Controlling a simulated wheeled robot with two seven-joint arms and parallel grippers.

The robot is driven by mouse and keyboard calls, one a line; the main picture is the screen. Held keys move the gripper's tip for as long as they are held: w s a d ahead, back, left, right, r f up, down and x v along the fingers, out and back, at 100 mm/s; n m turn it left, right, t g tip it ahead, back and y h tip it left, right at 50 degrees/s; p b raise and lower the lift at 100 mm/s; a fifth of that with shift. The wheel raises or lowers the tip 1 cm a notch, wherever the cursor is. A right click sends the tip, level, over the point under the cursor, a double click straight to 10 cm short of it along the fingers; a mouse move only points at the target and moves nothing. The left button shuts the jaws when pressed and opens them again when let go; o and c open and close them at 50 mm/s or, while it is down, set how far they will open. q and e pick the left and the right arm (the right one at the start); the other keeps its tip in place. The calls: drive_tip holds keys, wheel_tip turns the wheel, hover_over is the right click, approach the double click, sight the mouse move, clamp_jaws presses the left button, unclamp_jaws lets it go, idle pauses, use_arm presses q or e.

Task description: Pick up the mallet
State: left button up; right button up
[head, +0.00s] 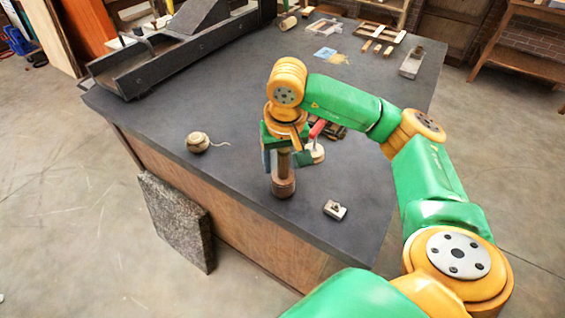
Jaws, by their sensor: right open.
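The mallet (284,185) stands head-down on the dark bench top near its front edge, with its wooden handle pointing up. My right gripper (283,156) comes down from above, with its fingers around the upper part of the handle. It is open; whether a finger touches the handle cannot be told. The top of the handle is hidden by the gripper. My left gripper is not in view.
A ball of twine (198,142) lies left of the mallet, and a small metal block (334,210) lies to the right. A red-handled tool (317,130) stands close behind the gripper. The bench (240,105) has bare room between.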

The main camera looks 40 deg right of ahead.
drive_tip(key=shift+s+r, duration=0.1)
drive_tip(key=shift+s, duration=0.15)
drive_tip(key=c, duration=0.7)
clamp_jaws()
drive_tip(key=shift+w, duration=0.1)
